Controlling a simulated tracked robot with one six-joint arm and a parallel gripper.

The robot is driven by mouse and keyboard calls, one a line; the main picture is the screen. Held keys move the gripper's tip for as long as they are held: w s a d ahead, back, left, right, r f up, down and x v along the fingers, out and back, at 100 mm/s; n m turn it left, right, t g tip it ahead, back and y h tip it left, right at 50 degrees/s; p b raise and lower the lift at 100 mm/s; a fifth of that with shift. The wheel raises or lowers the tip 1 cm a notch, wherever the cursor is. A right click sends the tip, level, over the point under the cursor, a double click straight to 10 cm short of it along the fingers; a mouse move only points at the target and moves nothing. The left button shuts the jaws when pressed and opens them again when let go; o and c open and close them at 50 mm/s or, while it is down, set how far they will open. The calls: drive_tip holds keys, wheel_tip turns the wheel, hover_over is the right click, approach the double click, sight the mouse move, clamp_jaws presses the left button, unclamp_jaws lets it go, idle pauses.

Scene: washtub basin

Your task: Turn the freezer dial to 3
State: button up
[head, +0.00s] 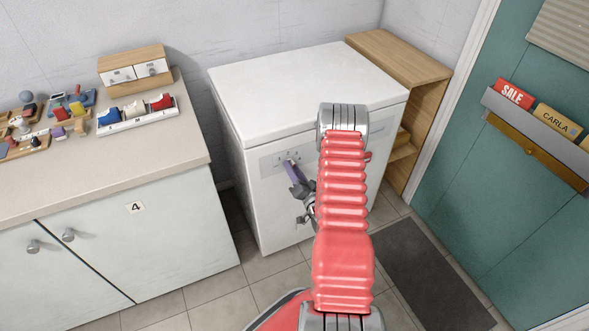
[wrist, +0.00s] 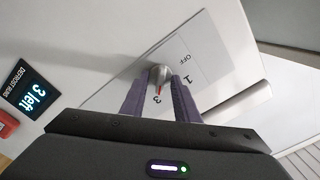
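The freezer is the white chest (head: 295,90) with a grey control panel (head: 268,160) on its front. In the wrist view the round metal dial (wrist: 161,75) has a red mark that points down in the picture, roughly at the printed 3 (wrist: 157,100). The 1 (wrist: 189,79) and OFF (wrist: 183,59) are to the right of the dial; part of the scale is hidden by a finger. My gripper (wrist: 160,83) has one purple finger on each side of the dial. I cannot tell whether they touch it. In the head view my gripper (head: 290,168) is at the panel.
A dark display (wrist: 38,92) reading "3 left" shows in the wrist view. A counter (head: 90,175) with small items stands left of the freezer, a wooden shelf unit (head: 415,80) right of it. A dark mat (head: 430,280) lies before the teal door (head: 470,185).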

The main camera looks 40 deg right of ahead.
drive_tip(key=v, duration=1.3)
drive_tip(key=shift+s+a, duration=0.15)
drive_tip(key=shift+s, duration=0.15)
